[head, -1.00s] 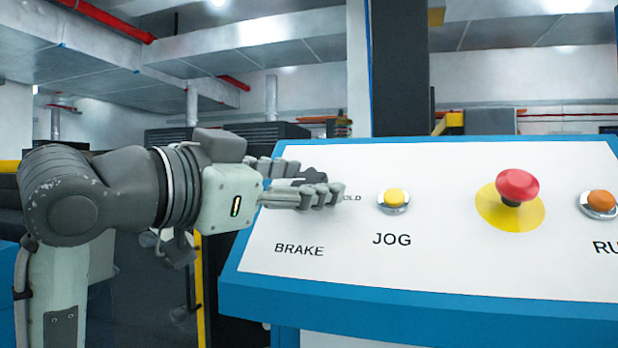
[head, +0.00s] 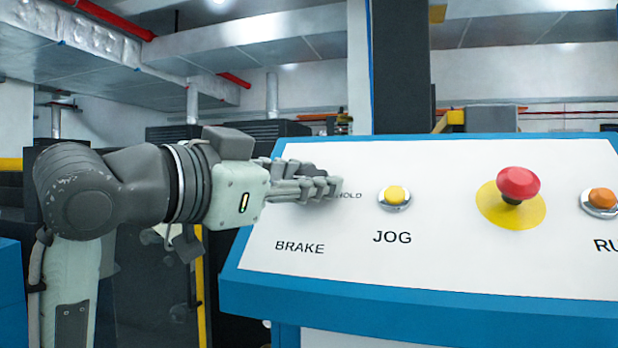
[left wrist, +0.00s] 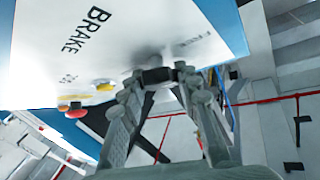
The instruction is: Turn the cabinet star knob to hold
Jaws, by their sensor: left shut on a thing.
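The dark star knob (left wrist: 157,76) sits on the sloping white cabinet panel (head: 430,262), above the BRAKE label. My left gripper (head: 318,183) reaches in from the left and is shut on the knob, with its fingers on either side of it. In the head view the fingers hide most of the knob, so its pointing direction cannot be read. The HOLD label (head: 349,195) shows just right of the fingertips. In the left wrist view the fingers (left wrist: 155,90) run up to the knob, near the FREE label (left wrist: 187,41). My right gripper is not in view.
To the right on the panel are a yellow JOG button (head: 396,195), a red mushroom button (head: 518,183) on a yellow disc, and an orange button (head: 602,198). The panel has a blue rim (head: 400,302). Dark machinery stands behind.

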